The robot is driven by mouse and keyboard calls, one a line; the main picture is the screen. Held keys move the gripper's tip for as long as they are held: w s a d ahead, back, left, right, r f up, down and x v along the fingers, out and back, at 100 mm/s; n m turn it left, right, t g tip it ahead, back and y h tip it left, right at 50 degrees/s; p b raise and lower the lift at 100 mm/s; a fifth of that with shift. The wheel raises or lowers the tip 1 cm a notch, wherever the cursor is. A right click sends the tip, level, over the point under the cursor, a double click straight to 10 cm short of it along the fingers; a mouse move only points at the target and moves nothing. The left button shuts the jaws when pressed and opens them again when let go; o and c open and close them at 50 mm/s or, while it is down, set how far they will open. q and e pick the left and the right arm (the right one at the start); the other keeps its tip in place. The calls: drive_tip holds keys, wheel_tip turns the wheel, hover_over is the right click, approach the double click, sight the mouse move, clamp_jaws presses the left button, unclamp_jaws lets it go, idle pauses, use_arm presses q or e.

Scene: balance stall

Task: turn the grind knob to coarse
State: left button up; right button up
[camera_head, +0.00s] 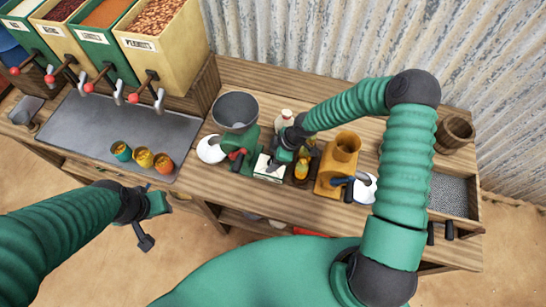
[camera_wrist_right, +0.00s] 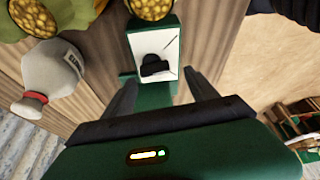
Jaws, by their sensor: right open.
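The grind knob (camera_wrist_right: 155,66) is a small black knob on a white dial plate with a thin black line, fixed to a green block, in the right wrist view. In the head view the white plate (camera_head: 267,168) shows beside the green grinder (camera_head: 247,145), and the knob itself is not clear there. My right gripper (camera_head: 284,154) is over the plate. In the right wrist view its two dark fingers (camera_wrist_right: 164,88) are spread, with the knob ahead between them and no visible contact. My left gripper (camera_head: 146,230) hangs off the counter's front edge; its jaw gap is unclear.
A grey hopper (camera_head: 236,109) tops the grinder. An orange machine (camera_head: 339,160) stands right of my right gripper. Several small cups (camera_head: 143,157) stand on the grey mat (camera_head: 105,125), below labelled bins (camera_head: 160,40).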

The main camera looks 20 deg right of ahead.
drive_tip(key=shift+w+a+f, duration=0.15)
drive_tip(key=shift+a+f, duration=0.25)
drive_tip(key=shift+f, duration=0.2)
drive_tip(key=shift+w+a+f, duration=0.15)
drive_tip(key=shift+f, duration=0.15)
drive_tip(key=shift+w+d+f, duration=0.15)
drive_tip(key=shift+d+f, duration=0.05)
drive_tip(key=shift+d, duration=0.95)
drive_tip(key=c, duration=0.3)
drive_tip(key=shift+d, duration=0.1)
drive_tip(key=shift+c, duration=1.4)
drive_tip(key=shift+a+r, duration=0.1)
drive_tip(key=shift+a, duration=0.1)
drive_tip(key=shift+c, duration=1.1)
drive_tip(key=shift+a, duration=0.6)
drive_tip(key=c, duration=0.6)
use_arm(q)
drive_tip(key=shift+w+d, duration=0.2)
drive_tip(key=shift+d, duration=0.2)
use_arm(e)
drive_tip(key=shift+o, duration=0.2)
drive_tip(key=shift+d, duration=0.25)
